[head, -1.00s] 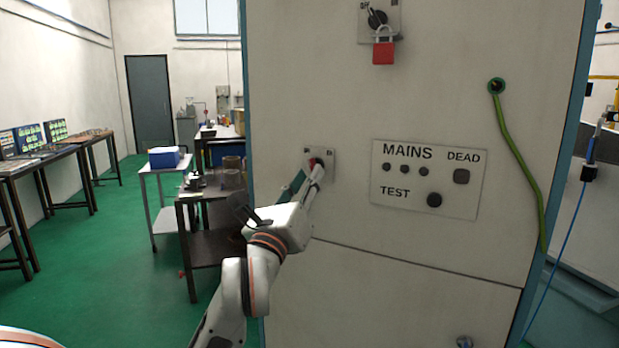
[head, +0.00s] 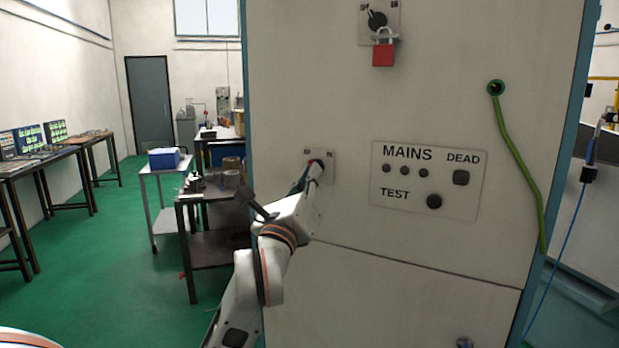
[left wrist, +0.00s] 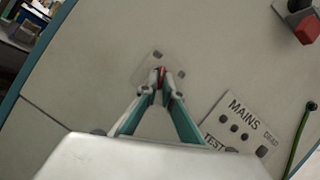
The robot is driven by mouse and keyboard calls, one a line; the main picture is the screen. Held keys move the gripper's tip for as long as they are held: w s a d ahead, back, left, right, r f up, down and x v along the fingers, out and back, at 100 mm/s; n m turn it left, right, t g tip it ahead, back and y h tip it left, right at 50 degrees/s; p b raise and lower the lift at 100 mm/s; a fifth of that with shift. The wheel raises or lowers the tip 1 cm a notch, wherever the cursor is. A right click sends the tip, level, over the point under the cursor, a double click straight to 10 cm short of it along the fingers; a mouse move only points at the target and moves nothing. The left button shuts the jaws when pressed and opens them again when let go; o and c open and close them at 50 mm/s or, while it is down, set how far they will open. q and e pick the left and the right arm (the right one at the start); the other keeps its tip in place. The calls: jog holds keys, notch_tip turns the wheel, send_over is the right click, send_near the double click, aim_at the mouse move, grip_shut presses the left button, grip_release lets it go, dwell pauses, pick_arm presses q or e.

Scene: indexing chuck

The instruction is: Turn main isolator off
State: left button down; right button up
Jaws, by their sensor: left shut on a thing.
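A small rotary switch with a red handle sits on a pale plate (head: 329,177) on the cabinet front; the plate's lettering is too small to read surely. My left gripper (head: 317,170) reaches it from the lower left and is shut on the red handle (left wrist: 163,72). The fingers hide most of the handle, so its exact angle is unclear. Above, another plate carries a black rotary knob (head: 377,19) with a red padlock (head: 383,53) hanging below it. The padlock also shows in the left wrist view (left wrist: 306,29). My right gripper is not in view.
A panel marked MAINS, DEAD and TEST (head: 408,208) is right of the gripped switch. A green cable (head: 516,150) hangs farther right. A dark bench (head: 215,245) and a trolley with a blue box (head: 165,158) stand left of the cabinet.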

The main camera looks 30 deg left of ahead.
pick_arm(q)
jog(key=shift+n+y, duration=0.4)
jog(key=shift+n, duration=0.2)
jog(key=c, duration=2.2)
grip_release()
jog(key=shift+r, duration=0.15)
notch_tip(320, 180, up, 10)
jog(key=shift+f, duration=0.1)
